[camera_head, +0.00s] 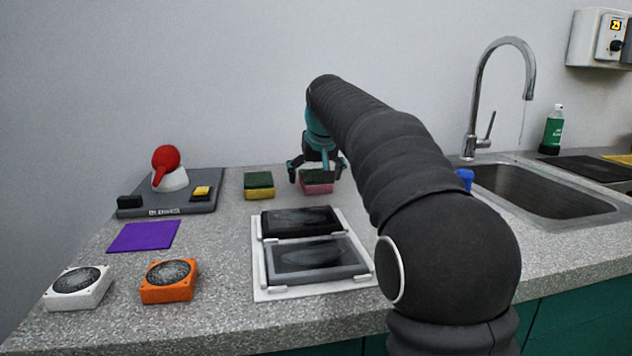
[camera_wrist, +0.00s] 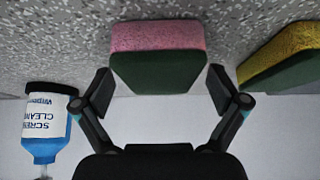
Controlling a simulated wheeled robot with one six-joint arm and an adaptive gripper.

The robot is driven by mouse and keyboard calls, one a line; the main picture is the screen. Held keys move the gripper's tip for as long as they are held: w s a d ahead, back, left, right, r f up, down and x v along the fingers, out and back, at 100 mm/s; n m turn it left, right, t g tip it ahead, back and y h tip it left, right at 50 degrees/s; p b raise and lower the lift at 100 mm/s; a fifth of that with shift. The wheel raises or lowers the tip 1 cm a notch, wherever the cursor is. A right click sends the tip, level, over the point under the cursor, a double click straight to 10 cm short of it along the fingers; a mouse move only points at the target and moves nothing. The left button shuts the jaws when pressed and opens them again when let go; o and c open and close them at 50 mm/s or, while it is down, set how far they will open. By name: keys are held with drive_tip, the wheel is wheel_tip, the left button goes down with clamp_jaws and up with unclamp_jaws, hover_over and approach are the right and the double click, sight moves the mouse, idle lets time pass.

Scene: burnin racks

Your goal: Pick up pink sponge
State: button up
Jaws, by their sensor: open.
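The pink sponge (camera_head: 317,185) lies on the counter near the back wall, with a dark green scouring side on top. My gripper (camera_head: 317,176) is open above it and partly hides it in the head view. In the wrist view the pink sponge (camera_wrist: 158,38) is ahead of and between the two open fingers of my gripper (camera_wrist: 160,90). The pink side and the green side both show there. Whether the fingers reach down beside the sponge or are still short of it, I cannot tell.
A yellow-and-green sponge (camera_head: 258,186) sits just left. A screen cleaner bottle (camera_wrist: 46,122) stands on the other side. A white tray with two dark panels (camera_head: 262,292) lies in front. A red-topped device (camera_head: 168,170) is at left, the sink (camera_head: 550,190) at right.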

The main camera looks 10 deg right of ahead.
sight(313, 170)
drive_tip(key=c, duration=0.8)
drive_tip(key=shift+r, duration=0.8)
wheel_tip(313, 170, up, 3)
drive_tip(key=shift+f, duration=0.2)
drive_tip(key=d+r, duration=0.6)
drive_tip(key=d, duration=0.5)
drive_tip(key=shift+s+d+r, duration=0.35)
